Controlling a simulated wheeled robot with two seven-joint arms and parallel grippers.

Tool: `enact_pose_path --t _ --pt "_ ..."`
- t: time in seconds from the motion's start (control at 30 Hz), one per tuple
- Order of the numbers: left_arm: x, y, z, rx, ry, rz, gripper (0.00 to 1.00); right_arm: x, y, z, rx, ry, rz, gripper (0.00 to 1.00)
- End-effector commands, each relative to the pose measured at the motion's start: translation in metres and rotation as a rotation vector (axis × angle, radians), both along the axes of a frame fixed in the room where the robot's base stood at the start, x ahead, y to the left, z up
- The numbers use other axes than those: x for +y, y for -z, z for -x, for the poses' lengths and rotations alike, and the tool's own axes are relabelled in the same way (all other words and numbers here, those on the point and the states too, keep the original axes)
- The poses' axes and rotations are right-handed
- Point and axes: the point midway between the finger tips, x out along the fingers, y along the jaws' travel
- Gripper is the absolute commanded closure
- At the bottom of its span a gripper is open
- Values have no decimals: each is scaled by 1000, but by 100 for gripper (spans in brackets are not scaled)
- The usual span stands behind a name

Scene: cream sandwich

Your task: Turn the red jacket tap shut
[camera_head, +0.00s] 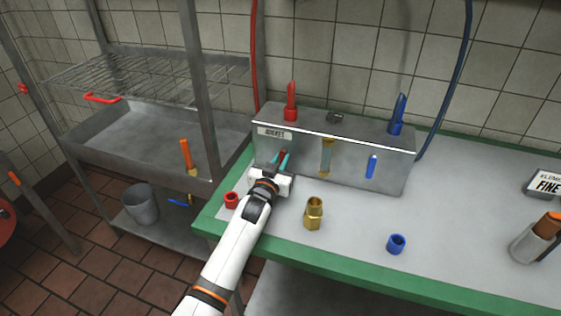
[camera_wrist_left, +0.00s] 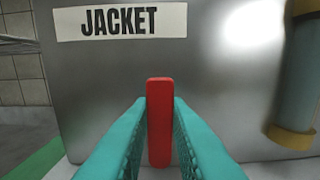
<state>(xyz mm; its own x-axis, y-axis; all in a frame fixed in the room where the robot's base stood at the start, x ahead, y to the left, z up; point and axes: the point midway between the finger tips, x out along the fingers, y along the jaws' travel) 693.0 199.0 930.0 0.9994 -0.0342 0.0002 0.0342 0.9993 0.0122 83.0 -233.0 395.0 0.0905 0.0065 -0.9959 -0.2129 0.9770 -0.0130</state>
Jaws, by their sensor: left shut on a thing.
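The red jacket tap handle (camera_wrist_left: 160,122) stands upright on the front of a steel box, below the "JACKET" label (camera_wrist_left: 120,21). In the head view the red handle (camera_head: 282,155) shows just beyond my left gripper (camera_head: 275,164). My left gripper's teal fingers (camera_wrist_left: 160,135) are on both sides of the red handle and shut on it. The label also shows in the head view (camera_head: 274,132). My right gripper is not in view.
The steel box (camera_head: 345,160) also carries a blue handle (camera_head: 372,166) and a sight glass (camera_head: 326,156). A red ring (camera_head: 232,200), a brass fitting (camera_head: 313,213) and a blue ring (camera_head: 396,243) stand on the green-edged bench (camera_head: 350,225). A steel rack (camera_head: 135,125) is at left.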

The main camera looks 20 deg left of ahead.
Motion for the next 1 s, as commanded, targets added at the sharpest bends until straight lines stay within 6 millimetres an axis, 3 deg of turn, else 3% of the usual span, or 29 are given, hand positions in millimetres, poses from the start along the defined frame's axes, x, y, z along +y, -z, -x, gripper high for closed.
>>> enact_pose_path --t 0.37,1.0 --pt "4 0 0 -5 0 -199 100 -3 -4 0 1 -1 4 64" --pt "11 -4 0 -25 1 -804 100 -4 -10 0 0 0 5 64"
